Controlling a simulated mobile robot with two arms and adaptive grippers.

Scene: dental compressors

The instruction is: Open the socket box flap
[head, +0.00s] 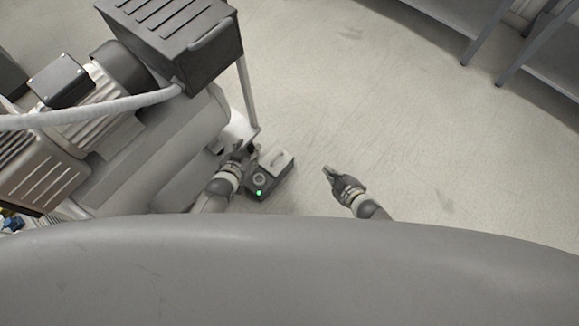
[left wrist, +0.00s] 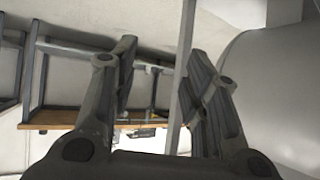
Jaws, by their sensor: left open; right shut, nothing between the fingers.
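The socket box (head: 269,189) is a small dark grey box low beside the compressor, with a round socket and a lit green light on its face. A pale flap (head: 281,161) lies on its upper part; I cannot tell whether it is shut. My left gripper (head: 248,148) is at the box's upper left side, its fingers partly hidden by their small size. In the left wrist view the left gripper (left wrist: 160,52) is open, with nothing held; the box does not show there. My right gripper (head: 326,172) is shut and empty, to the right of the box, apart from it.
The compressor (head: 170,140) with its tank and motors fills the left. A dark vented box (head: 210,60) stands above it on a thin post (head: 246,92), which also shows behind the left fingers in the wrist view (left wrist: 181,80). Grey shelving (head: 545,60) is upper right. Floor between is clear.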

